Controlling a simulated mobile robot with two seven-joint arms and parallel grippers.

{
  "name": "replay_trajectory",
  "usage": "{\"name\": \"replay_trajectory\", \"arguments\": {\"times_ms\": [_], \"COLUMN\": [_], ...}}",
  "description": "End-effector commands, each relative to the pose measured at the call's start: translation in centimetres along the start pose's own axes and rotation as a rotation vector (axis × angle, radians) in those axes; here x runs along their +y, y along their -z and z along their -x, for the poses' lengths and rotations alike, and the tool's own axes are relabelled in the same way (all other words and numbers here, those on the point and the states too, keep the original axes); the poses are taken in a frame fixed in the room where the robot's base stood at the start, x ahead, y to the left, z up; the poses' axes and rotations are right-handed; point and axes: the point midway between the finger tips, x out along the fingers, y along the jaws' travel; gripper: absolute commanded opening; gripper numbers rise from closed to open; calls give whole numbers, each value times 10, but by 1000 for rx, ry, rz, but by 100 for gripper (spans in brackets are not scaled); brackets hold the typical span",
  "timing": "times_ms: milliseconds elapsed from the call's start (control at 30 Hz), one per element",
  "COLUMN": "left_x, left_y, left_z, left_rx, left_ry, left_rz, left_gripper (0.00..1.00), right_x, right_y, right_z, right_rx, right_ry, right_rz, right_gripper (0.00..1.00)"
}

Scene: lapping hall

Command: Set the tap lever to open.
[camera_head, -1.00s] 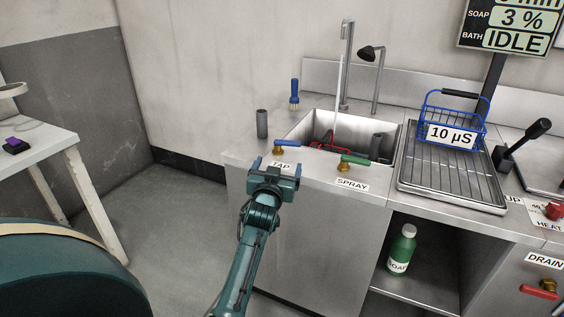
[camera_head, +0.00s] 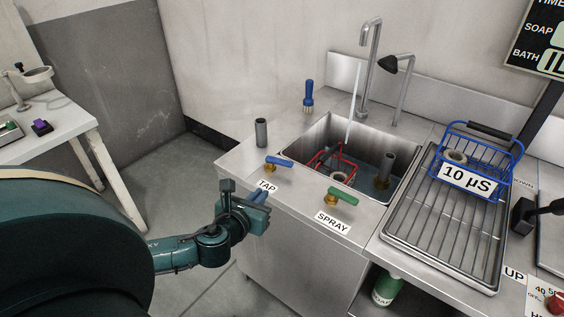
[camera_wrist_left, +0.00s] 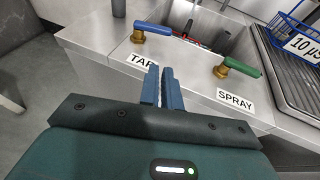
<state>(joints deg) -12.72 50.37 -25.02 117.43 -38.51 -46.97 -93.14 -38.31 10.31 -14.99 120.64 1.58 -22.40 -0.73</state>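The tap lever (camera_head: 280,162) is a blue handle on a brass stem, on the counter's front left of the sink, behind the TAP label (camera_head: 266,186). Its handle points right, roughly along the counter front; it also shows in the left wrist view (camera_wrist_left: 155,28). A pale stream (camera_head: 353,105) hangs below the tall spout (camera_head: 367,65) into the sink. My left gripper (camera_head: 259,194) is just in front of the counter edge, below the label, apart from the lever. Its blue fingers (camera_wrist_left: 161,88) are close together with nothing visible between them. My right gripper is out of view.
The green spray lever (camera_head: 343,196) stands right of the tap lever. The sink (camera_head: 318,135) holds a red basket (camera_head: 325,160). A grey cylinder (camera_head: 261,132) and a blue brush (camera_head: 308,95) stand on the counter. A blue basket (camera_head: 482,140) sits on the drainboard at right.

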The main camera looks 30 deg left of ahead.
Motion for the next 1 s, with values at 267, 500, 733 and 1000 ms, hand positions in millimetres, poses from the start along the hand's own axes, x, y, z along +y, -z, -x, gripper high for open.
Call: {"name": "replay_trajectory", "arguments": {"times_ms": [267, 500, 733, 1000], "left_x": [0, -1, 0, 0], "left_y": [-2, -1, -11, -13], "left_z": [-47, -98, -128, -136], "left_rx": [-6, -4, -4, -3], "left_ry": [-2, -1, -1, 1], "left_rz": [5, 8, 7, 6], "left_gripper": [0, 0, 0, 0], "right_x": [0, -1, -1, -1], "right_y": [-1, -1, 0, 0], "right_z": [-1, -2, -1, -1], "right_rx": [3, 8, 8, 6], "right_ry": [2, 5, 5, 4], "right_rz": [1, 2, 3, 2], "right_gripper": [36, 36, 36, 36]}}
